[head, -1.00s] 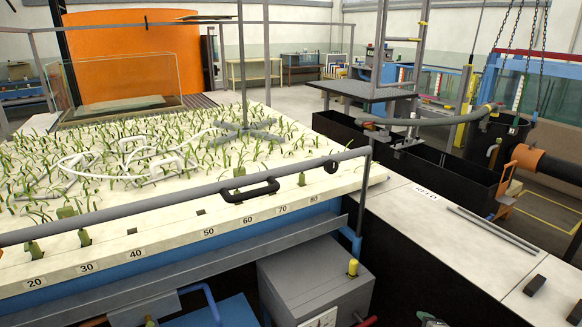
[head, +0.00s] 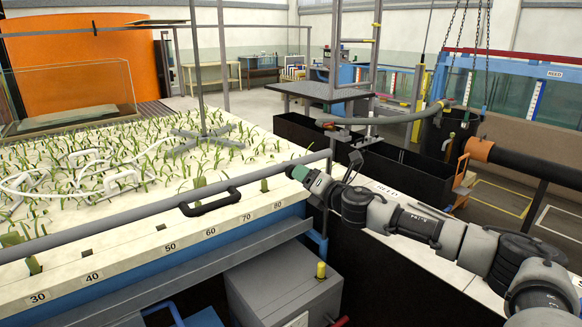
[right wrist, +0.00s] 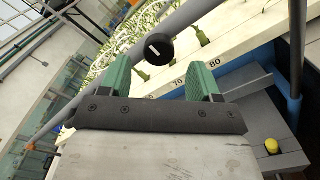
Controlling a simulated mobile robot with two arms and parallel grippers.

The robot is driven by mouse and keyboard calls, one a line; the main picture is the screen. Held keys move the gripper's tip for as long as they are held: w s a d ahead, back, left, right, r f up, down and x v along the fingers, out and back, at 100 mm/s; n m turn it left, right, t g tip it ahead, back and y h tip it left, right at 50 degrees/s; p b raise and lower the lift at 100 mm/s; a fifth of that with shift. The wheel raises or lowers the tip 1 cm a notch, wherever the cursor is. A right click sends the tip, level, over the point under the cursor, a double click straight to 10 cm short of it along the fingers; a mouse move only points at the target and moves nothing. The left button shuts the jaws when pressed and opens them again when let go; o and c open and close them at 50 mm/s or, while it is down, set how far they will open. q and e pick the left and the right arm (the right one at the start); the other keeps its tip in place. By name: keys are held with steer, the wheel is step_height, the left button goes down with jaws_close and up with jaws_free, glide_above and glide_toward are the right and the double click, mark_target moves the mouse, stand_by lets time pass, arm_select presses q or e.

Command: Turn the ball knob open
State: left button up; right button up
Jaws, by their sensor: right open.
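My left gripper is in neither view.
The grey rail (head: 120,218) runs along the planted flume bed, with a black handle (head: 209,201) left of my right gripper. A dark tank (head: 410,172) lies behind my right arm.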

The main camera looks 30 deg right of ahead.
mark_target(291, 171)
steer(key=w, duration=0.4)
steer(key=w+p, duration=0.1)
steer(key=shift+w+a, duration=0.25)
steer(key=shift+w, duration=0.15)
steer(key=c, duration=0.9)
